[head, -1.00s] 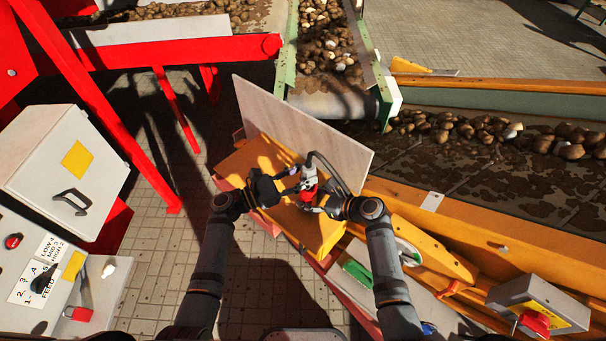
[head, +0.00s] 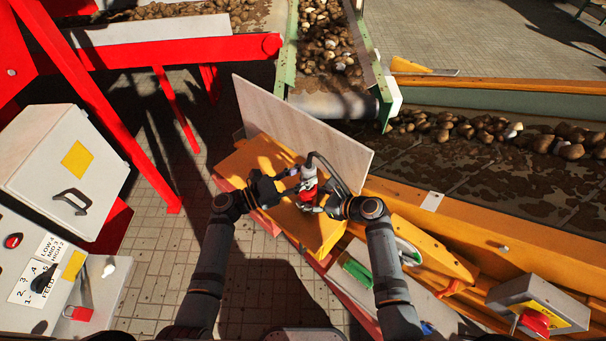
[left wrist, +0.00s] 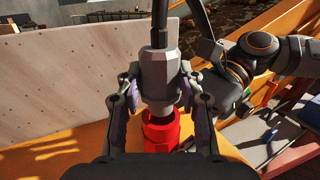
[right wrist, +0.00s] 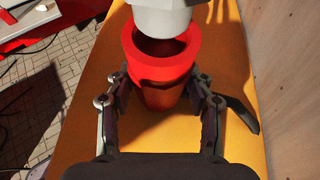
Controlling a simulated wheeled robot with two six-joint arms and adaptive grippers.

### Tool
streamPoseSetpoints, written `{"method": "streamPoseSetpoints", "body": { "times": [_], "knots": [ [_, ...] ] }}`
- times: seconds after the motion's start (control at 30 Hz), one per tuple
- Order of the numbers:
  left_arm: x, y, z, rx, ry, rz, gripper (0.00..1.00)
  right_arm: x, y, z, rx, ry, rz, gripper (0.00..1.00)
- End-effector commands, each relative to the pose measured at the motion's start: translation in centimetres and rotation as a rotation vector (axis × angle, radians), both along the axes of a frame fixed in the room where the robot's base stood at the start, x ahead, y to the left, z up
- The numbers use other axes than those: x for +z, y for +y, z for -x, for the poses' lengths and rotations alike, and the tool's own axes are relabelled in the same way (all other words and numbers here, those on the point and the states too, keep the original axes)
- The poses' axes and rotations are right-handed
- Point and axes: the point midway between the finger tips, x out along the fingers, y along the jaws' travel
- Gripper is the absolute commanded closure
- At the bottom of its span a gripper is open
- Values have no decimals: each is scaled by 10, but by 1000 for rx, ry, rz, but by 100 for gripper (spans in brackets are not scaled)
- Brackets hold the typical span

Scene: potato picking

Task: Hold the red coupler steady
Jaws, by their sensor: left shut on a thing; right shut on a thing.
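The red coupler (right wrist: 162,72) is an upright, open-mouthed red cylinder above the orange surface. My right gripper (right wrist: 160,112) is shut on its sides; it also shows small in the head view (head: 309,190). My left gripper (left wrist: 152,92) is shut on a grey plug (left wrist: 156,72) with a dark hose at its top. The plug stands upright over the coupler, and its narrow lower end is at the coupler's mouth in the left wrist view. In the right wrist view part of the dark mouth stays visible. I cannot tell whether the plug's tip is inside.
The orange surface (head: 255,157) lies below both grippers. A pale upright board (head: 300,130) stands right behind them. A potato conveyor (head: 480,170) runs on the right. A grey control box (head: 65,165) and red frame bars (head: 180,52) stand on the left.

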Motion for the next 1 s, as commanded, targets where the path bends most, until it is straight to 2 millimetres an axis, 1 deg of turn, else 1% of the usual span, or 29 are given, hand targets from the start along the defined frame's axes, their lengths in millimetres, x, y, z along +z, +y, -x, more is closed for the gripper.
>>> {"method": "streamPoseSetpoints", "body": {
  "times": [1.0],
  "knots": [
    [-25, 0, 0, 0, -1, 0, 96, 0, 0, 0, 0, 0, 0, 65]
  ]
}}
